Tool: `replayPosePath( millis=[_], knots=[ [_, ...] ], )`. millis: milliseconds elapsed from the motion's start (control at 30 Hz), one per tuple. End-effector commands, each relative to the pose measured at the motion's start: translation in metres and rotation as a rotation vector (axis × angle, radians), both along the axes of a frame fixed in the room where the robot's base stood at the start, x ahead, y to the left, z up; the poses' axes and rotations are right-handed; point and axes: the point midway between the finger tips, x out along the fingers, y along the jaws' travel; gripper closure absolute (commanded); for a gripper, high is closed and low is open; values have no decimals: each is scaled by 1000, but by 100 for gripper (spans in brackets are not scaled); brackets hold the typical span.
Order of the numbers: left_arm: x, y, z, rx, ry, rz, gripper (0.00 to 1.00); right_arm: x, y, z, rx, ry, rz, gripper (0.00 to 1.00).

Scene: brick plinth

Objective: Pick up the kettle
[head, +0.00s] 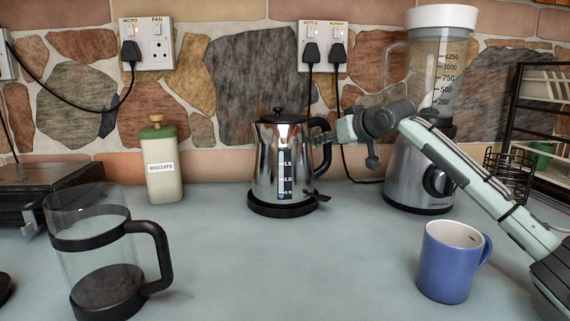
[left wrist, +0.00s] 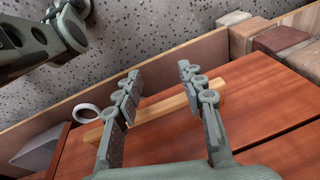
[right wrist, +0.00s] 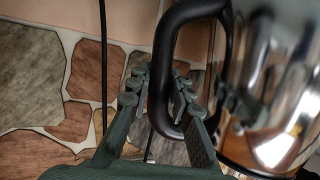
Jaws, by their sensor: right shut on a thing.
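The kettle (head: 266,168), shiny metal with a black lid, black handle and a level window, stands upright on its black base (head: 283,208) near the middle of the counter. My right gripper (head: 326,138) reaches in from the right and is shut on the kettle's handle. In the right wrist view, the fingers (right wrist: 161,88) lie on either side of the black handle (right wrist: 158,60), with the metal body (right wrist: 270,90) to the right. My left gripper (left wrist: 158,74) shows only in the left wrist view, open and empty, above reddish-brown wooden fronts.
A blender (head: 415,170) stands close behind my right arm. A blue mug (head: 446,265) sits at front right, a glass jug (head: 95,235) at front left. A biscuit tin (head: 163,175) is left of the kettle. Kettle and blender plugs (head: 311,53) hang above.

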Motion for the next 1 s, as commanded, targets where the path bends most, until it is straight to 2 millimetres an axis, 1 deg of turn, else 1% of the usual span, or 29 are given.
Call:
replayPosePath(
  millis=[67,100,367,567,767,1000],
  knots=[
    [0,0,0,0,0,0,60,0,1,0,4,0,1,100],
    [0,0,0,0,0,0,60,0,1,8,15,-11,1,100],
    [2,0,1,0,-2,0,60,0,1,8,13,-10,2,100],
    [6,0,2,-1,-8,0,60,0,1,13,13,-11,1,100],
    [11,-1,5,-1,-12,1,60,0,1,24,14,-13,1,100],
    [17,-2,12,-5,-27,3,60,0,2,45,14,-12,2,100]
  ],
)
